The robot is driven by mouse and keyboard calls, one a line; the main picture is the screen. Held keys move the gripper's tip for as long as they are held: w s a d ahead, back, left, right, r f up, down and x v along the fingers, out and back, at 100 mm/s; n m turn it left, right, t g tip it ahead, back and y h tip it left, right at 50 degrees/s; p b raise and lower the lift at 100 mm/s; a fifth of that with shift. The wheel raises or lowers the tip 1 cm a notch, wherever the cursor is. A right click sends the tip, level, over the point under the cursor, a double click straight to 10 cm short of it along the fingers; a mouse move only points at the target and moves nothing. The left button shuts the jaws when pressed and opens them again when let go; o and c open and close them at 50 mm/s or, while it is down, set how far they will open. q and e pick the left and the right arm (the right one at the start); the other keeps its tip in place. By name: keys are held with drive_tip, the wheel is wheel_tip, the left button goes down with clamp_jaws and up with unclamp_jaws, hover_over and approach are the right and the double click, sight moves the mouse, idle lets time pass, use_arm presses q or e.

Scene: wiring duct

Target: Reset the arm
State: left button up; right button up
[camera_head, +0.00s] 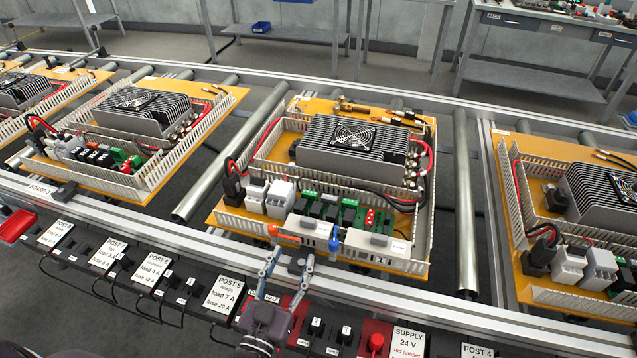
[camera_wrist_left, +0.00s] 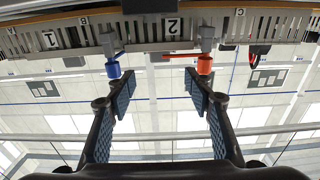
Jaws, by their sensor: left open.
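My left gripper (camera_head: 292,256) is at the front edge of the middle yellow panel (camera_head: 222,218), with its fingers apart and nothing between them. In the left wrist view, the open fingers (camera_wrist_left: 160,88) point at the panel's front side. An orange plug (camera_head: 272,229) and a blue plug (camera_head: 334,244) are at the front duct wall. In the left wrist view, the blue plug (camera_wrist_left: 113,69) is near the left fingertip and the orange plug (camera_wrist_left: 205,65) near the right one, both beyond the tips. My right gripper is not seen.
A finned heat sink (camera_head: 352,148) and slotted wiring duct (camera_head: 430,190) stand on the middle panel. Similar panels lie on the rollers (camera_head: 466,200) to both sides. In front runs a dark rail with labelled posts (camera_head: 222,293) and a red button (camera_head: 375,342). Benches stand behind.

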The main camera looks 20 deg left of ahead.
use_arm(q)
drive_tip(key=s+d+f+m+g+h, duration=0.25)
drive_tip(key=s+f+g, duration=0.2)
drive_tip(key=g, duration=0.35)
drive_tip(key=s+a+g+y, duration=0.1)
drive_tip(key=s+a+g, duration=0.2)
drive_tip(key=s, duration=0.4)
drive_tip(key=s+a+g+y, duration=0.2)
drive_tip(key=s+g, duration=0.2)
drive_tip(key=s, duration=0.3)
drive_tip(key=s+f+g, duration=0.1)
drive_tip(key=s+f, duration=0.2)
drive_tip(key=f, duration=2.5)
drive_tip(key=s+a+f+g, duration=0.1)
drive_tip(key=s+a+f, duration=0.2)
drive_tip(key=s+f, duration=1.2)
drive_tip(key=shift+s+a, duration=0.2)
drive_tip(key=shift+s, duration=0.75)
